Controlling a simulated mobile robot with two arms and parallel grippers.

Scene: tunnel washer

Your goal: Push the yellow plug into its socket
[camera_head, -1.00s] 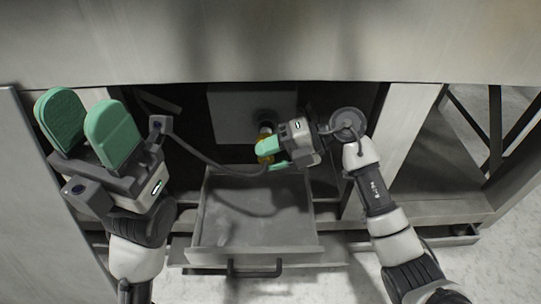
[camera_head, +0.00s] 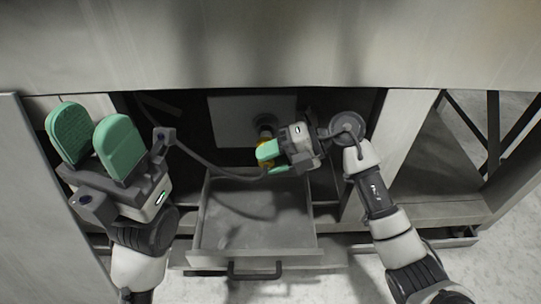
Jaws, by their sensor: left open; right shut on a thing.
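The yellow plug (camera_head: 262,158) is partly hidden by the green fingers of my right gripper (camera_head: 271,160), which is shut on it. It is above the back of the open drawer, just in front of the dark round socket (camera_head: 265,123) on the pale panel. A grey piece shows between plug and socket; I cannot tell whether the plug is seated. A dark cable (camera_head: 205,166) runs from near the plug up to the left. My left gripper (camera_head: 96,138) is open and empty at the left, its two green pads spread, away from the plug.
The open grey drawer (camera_head: 250,215) with a dark handle (camera_head: 255,271) lies below my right gripper. The pale panel (camera_head: 228,125) is at the back of the opening. A large grey housing (camera_head: 270,45) overhangs the top. Upright walls (camera_head: 409,135) bound the opening.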

